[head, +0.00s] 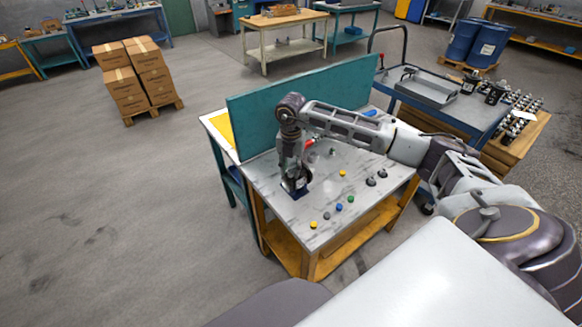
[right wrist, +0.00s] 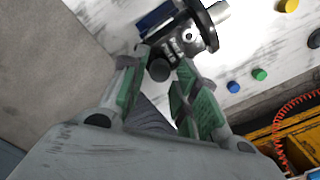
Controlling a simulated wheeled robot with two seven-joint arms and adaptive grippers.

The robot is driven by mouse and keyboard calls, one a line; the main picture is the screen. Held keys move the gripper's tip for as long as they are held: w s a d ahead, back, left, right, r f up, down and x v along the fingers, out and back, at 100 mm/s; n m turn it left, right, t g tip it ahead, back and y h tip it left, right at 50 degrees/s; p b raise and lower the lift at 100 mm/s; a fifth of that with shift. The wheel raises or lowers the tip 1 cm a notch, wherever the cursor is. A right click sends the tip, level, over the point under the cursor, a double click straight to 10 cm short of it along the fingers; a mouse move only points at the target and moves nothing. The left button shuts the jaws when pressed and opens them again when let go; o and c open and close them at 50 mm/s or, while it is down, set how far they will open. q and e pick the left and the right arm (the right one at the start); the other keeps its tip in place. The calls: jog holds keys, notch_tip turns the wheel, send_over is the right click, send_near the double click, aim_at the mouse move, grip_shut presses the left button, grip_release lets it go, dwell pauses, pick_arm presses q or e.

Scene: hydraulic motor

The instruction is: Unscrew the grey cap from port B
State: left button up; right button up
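The hydraulic motor (right wrist: 196,22) is a dark and silver body on the marble-look worktop, with a blue part beside it. In the head view it is mostly hidden behind my right gripper (head: 296,178). A dark grey round cap (right wrist: 159,69) sticks out from the motor's near side in the right wrist view. My right gripper (right wrist: 162,65) has its green-padded fingers apart, one on each side of this cap, with gaps showing. Whether the cap is between the tips or just beyond them is unclear. No port label is readable. My left gripper is not in view.
Loose yellow (head: 313,225), blue (head: 339,207), green (head: 350,199) and grey (head: 371,181) caps lie on the worktop (head: 320,190). A teal panel (head: 250,125) stands along the back edge. A blue cart (head: 440,98) with a grey tray is at the right.

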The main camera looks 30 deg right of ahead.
jog(key=shift+m+p, duration=0.65)
jog(key=shift+m, duration=1.85)
jog(key=shift+m+p, duration=0.75)
jog(key=shift+m, duration=1.65)
grip_shut()
jog(key=shift+n+b, duration=0.6)
jog(key=shift+n, duration=1.9)
